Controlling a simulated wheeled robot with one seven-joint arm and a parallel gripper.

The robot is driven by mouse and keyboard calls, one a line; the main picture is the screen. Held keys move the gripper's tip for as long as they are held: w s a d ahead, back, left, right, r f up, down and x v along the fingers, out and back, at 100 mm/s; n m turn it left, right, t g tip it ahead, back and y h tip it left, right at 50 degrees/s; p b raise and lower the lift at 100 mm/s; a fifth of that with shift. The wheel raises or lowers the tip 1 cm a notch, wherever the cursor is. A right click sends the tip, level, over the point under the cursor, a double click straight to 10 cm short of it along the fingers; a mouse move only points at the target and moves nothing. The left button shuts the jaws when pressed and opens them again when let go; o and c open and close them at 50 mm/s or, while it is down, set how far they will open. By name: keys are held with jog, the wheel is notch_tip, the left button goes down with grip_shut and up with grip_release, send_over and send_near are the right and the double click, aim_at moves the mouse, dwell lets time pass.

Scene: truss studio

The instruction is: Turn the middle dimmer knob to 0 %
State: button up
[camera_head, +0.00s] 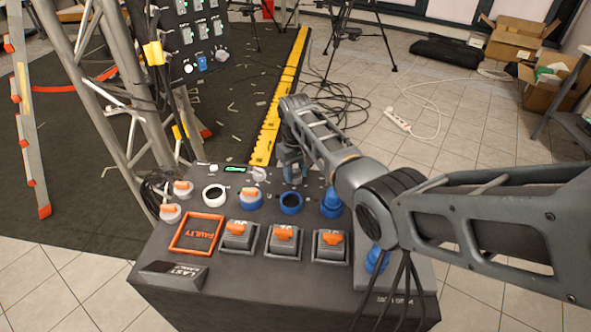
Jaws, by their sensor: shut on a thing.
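A dark control box (240,290) stands in front of me with its sloped top facing up. Along its back edge are a small green-lit display (235,169) and a pale knob (260,174). My gripper (291,172) reaches down at the back edge, just right of the pale knob. It is shut on a knob that its fingers hide. The knob's pointer and any scale around it are not visible. The display's digits are too small to read.
Front of the gripper are a blue ring socket (290,204) and a blue plug (331,205). Three orange-levered switches (283,243) and an orange-framed plate (198,234) lie nearer. A metal truss (112,100) rises at left. Cables (335,105) lie on the floor behind.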

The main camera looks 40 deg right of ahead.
jog(key=n, duration=0.4)
jog(key=shift+n, duration=0.4)
jog(key=n, duration=0.3)
jog(key=shift+n, duration=0.3)
jog(key=n, duration=0.4)
jog(key=shift+n, duration=0.3)
jog(key=n, duration=1.2)
jog(key=shift+n, duration=0.3)
jog(key=n, duration=0.4)
jog(key=shift+n, duration=0.3)
jog(key=shift+n+b, duration=0.35)
jog(key=shift+n, duration=1.65)
